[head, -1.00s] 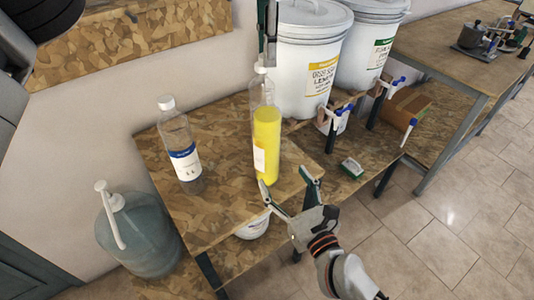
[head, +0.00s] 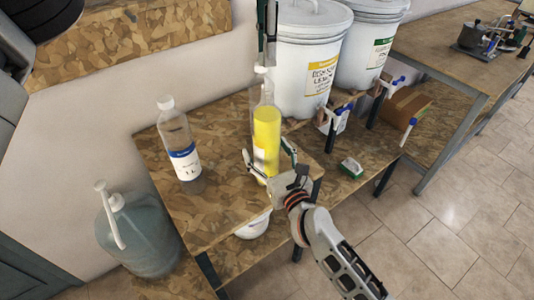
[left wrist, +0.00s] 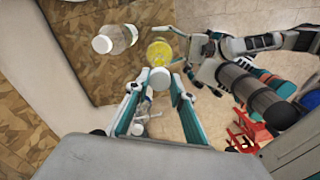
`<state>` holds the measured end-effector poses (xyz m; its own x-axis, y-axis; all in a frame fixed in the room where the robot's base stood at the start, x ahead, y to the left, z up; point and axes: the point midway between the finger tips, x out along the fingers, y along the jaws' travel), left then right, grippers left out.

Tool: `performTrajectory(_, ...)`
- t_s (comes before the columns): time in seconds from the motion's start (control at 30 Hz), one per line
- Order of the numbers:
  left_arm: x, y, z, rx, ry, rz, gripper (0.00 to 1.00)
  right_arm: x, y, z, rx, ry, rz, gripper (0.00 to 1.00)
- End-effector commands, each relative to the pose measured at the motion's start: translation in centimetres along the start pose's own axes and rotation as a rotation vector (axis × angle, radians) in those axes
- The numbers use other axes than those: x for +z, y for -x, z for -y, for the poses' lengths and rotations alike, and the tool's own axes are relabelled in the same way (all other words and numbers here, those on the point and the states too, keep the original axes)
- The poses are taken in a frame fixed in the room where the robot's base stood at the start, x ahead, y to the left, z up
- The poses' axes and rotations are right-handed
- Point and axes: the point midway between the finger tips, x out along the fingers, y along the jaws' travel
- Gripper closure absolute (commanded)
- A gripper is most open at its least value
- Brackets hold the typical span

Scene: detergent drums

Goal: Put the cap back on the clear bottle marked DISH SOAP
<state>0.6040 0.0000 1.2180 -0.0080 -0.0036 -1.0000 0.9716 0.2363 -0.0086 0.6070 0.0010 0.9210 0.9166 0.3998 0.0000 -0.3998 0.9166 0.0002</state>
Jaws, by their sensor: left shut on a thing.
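A clear bottle of yellow liquid (head: 266,130) stands upright on the board bench; its marking is not readable. From above it shows in the left wrist view (left wrist: 159,48). My left gripper (head: 263,62) comes down from the top of the head view, shut on a white cap (left wrist: 160,78). The cap is at the bottle's mouth in the head view; whether it touches the neck I cannot tell. My right gripper (head: 266,158) has its fingers apart on either side of the bottle's lower body, and contact is unclear.
A white-capped clear bottle with a blue label (head: 182,148) stands to the left. White drums (head: 305,70) stand behind. A blue-grey jug (head: 140,238) stands at lower left. A green-and-white block (head: 351,168) lies on the lower board. Some bench top is free.

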Motion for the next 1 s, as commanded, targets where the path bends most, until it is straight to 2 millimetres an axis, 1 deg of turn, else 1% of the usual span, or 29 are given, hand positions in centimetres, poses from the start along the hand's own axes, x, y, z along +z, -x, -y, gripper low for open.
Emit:
performTrajectory(0.17, 0.0, 0.0, 0.0, 0.000, 0.000, 0.000, 0.83, 0.0, 0.0, 0.0, 0.000, 0.000, 0.000, 0.30)
performTrajectory(0.2, 0.0, 0.0, 0.0, 0.000, 0.000, 0.000, 0.83, 0.0, 0.0, 0.0, 0.000, 0.000, 0.000, 0.40)
performTrajectory(0.27, 0.0, 0.0, 0.0, 0.000, 0.000, 0.000, 0.83, 0.0, 0.0, 0.0, 0.000, 0.000, 0.000, 0.56)
performTrajectory(0.3, 0.0, 0.0, 0.0, 0.000, 0.000, 0.000, 0.83, 0.0, 0.0, 0.0, 0.000, 0.000, 0.000, 0.66)
performTrajectory(0.4, 0.0, 0.0, 0.0, 0.000, 0.000, 0.000, 0.83, 0.0, 0.0, 0.0, 0.000, 0.000, 0.000, 0.89)
performTrajectory(0.47, 0.0, -0.1, 0.0, 0.000, 0.000, 0.000, 0.83, 0.0, 0.0, 0.0, 0.000, 0.000, 0.000, 0.89)
performTrajectory(0.53, 0.0, -0.5, 0.0, -0.002, -0.001, -0.001, 0.83, 0.0, 0.1, 0.0, 0.000, 0.000, 0.000, 0.89)
performTrajectory(0.83, 0.1, -4.4, -0.1, -0.009, -0.001, -0.001, 0.83, 0.0, 0.1, 0.0, 0.000, 0.000, 0.000, 0.89)
performTrajectory(0.9, 0.1, -4.9, -0.1, -0.009, -0.001, 0.000, 0.83, 0.0, 0.1, 0.0, 0.000, 0.000, 0.000, 0.89)
performTrajectory(1.0, 0.1, -5.0, -0.1, -0.009, 0.000, 0.000, 0.83, 0.0, 0.1, 0.0, 0.000, 0.000, 0.000, 0.89)
